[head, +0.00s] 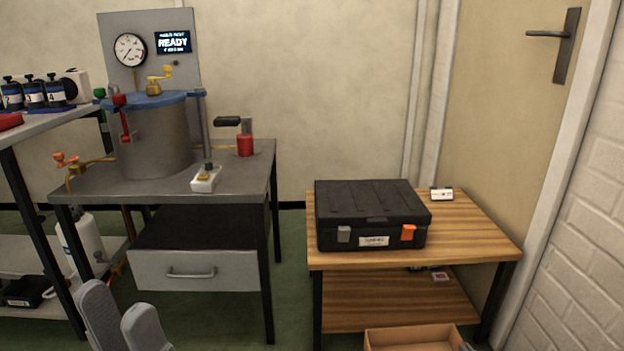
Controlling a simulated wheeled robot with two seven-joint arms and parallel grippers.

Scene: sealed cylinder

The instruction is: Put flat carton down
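The flat carton (408,334) is a shallow, open-topped brown cardboard box at the bottom edge of the head view, in front of the wooden table. Only its far part shows; its near side and underside are cut off. A small grey tip at its right side, probably of my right gripper (466,347), barely shows, so its hold on the carton is unclear. My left gripper (121,300) shows as two grey fingers at the lower left, in front of the metal bench and well away from the carton.
The wooden table (470,230) carries a closed black case (372,215) and a small white box (441,194). Bare wood lies right of the case. The lower shelf (375,300) is partly clear. The metal bench (240,180) holds a blue-lidded cylinder (155,140).

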